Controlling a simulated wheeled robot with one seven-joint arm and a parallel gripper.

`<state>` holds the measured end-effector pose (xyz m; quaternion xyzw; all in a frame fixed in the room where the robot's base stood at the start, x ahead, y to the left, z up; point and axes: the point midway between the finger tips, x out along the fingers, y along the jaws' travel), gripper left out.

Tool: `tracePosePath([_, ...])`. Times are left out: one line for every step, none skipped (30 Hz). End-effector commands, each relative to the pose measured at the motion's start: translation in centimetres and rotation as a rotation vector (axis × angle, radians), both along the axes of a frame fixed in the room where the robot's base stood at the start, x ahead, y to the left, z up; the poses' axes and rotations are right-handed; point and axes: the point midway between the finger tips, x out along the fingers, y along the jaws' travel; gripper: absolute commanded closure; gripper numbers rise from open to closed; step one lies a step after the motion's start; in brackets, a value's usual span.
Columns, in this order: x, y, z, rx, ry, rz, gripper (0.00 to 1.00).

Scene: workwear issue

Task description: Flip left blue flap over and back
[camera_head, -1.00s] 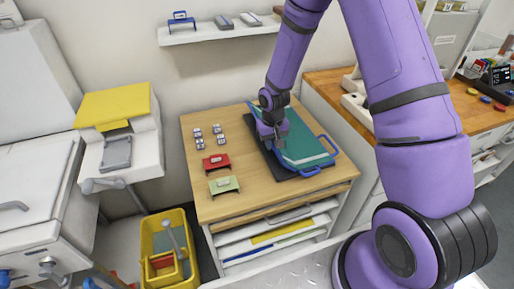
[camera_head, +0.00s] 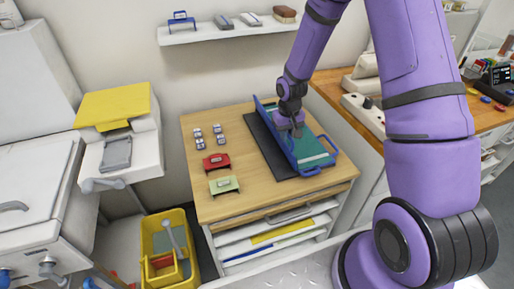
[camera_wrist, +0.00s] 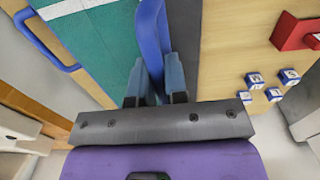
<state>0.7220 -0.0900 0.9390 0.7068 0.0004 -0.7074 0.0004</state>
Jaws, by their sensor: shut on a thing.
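The blue flap (camera_head: 275,132) stands tilted up along the left side of a green board (camera_head: 316,153) that lies on a black mat (camera_head: 262,143) on the wooden table. My gripper (camera_head: 293,131) is shut on the flap's edge. In the wrist view, the flap (camera_wrist: 152,38) rises between the two fingers of my gripper (camera_wrist: 153,82), with the green surface (camera_wrist: 95,48) to its left. A blue handle (camera_head: 330,148) shows at the board's right side. My gripper hides part of the flap and board.
Left of the mat on the table (camera_head: 226,127) are a red block (camera_head: 216,162), a green block (camera_head: 224,185) and several small blue-white cubes (camera_head: 218,129). A shelf (camera_head: 225,31) hangs above the back. A yellow bin (camera_head: 168,250) stands on the floor at left.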

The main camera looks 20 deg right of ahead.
Motion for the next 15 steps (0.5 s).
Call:
tracePosePath([0.0, -0.5, 0.1, 0.0, 0.001, -0.004, 0.95])
tracePosePath([0.0, -0.8, 0.1, 0.0, 0.001, -0.004, 0.95])
tracePosePath([0.0, -1.1, 0.2, 0.0, 0.001, -0.005, 0.95])
tracePosePath([0.0, -1.3, 0.2, 0.0, 0.001, -0.005, 0.95])
tracePosePath([0.0, -1.5, 0.3, 0.0, 0.001, -0.004, 0.95])
tracePosePath([0.0, -1.7, 0.3, 0.0, 0.001, -0.004, 0.95])
tracePosePath([0.0, -1.8, 0.3, 0.0, 0.001, -0.003, 0.95])
tracePosePath([0.0, -1.9, 0.3, 0.0, 0.001, -0.003, 0.95])
tracePosePath([0.0, -2.0, 0.3, 0.0, 0.001, -0.003, 0.95])
tracePosePath([0.0, -2.2, 0.3, 0.0, 0.001, -0.003, 0.95])
tracePosePath([0.0, -2.4, 0.3, 0.0, 0.001, -0.004, 0.95])
tracePosePath([0.0, -2.7, 0.3, 0.0, 0.0, -0.005, 0.95])
tracePosePath([0.0, -2.9, 0.3, 0.0, 0.0, -0.005, 0.95])
tracePosePath([0.1, -3.2, 0.3, 0.0, 0.0, -0.005, 0.95])
tracePosePath([0.1, -3.6, 0.2, 0.0, 0.0, -0.005, 0.95])
